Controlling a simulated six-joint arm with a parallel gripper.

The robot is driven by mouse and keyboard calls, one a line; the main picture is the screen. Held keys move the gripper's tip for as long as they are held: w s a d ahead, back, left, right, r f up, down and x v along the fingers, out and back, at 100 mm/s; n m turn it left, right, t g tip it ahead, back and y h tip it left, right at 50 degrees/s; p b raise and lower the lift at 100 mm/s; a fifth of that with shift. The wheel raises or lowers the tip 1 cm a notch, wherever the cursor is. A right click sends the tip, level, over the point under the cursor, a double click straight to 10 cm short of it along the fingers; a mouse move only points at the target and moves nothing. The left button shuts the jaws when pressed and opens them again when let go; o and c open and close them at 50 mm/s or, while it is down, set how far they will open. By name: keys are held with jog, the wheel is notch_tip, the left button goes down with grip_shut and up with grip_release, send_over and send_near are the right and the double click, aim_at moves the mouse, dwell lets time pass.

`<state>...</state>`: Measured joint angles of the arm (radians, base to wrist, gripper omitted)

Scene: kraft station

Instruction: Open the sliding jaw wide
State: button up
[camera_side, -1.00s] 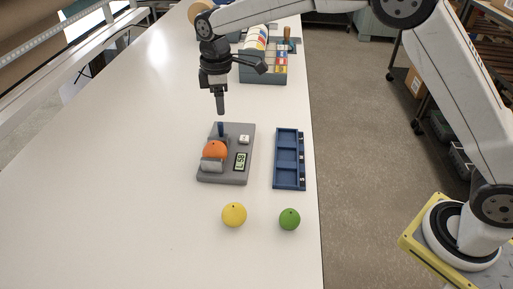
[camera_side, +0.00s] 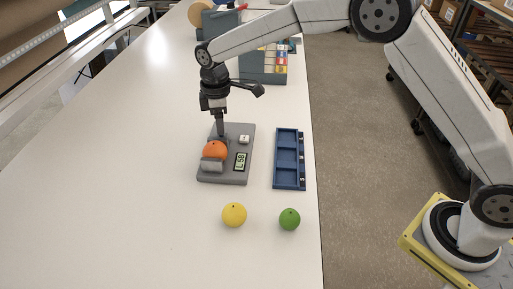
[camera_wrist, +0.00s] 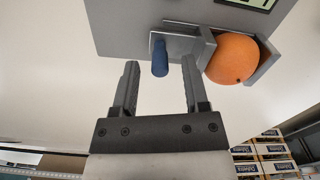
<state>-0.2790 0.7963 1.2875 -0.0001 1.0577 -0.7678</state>
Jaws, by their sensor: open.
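A grey gauge plate (camera_side: 228,174) lies on the white table. An orange ball (camera_side: 215,150) sits on it between a grey jaw at the front (camera_side: 212,166) and the sliding jaw behind, which shows as a grey bracket in the wrist view (camera_wrist: 201,45). A blue peg handle (camera_wrist: 159,57) stands on the sliding jaw; in the side view my gripper hides it. My gripper (camera_side: 221,132) points down at the plate's back part. In the wrist view its two fingers (camera_wrist: 160,75) are apart, with the peg handle between and beyond their tips. I cannot tell whether they touch it.
The plate carries a display (camera_side: 241,162) and a white button (camera_side: 244,140). A blue three-compartment tray (camera_side: 287,158) lies to the right. A yellow ball (camera_side: 234,214) and a green ball (camera_side: 289,219) rest in front. The table's left side is clear.

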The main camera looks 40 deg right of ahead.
jog(key=shift+f, duration=0.95)
grip_shut()
jog(key=shift+r, duration=0.1)
dwell(0.7)
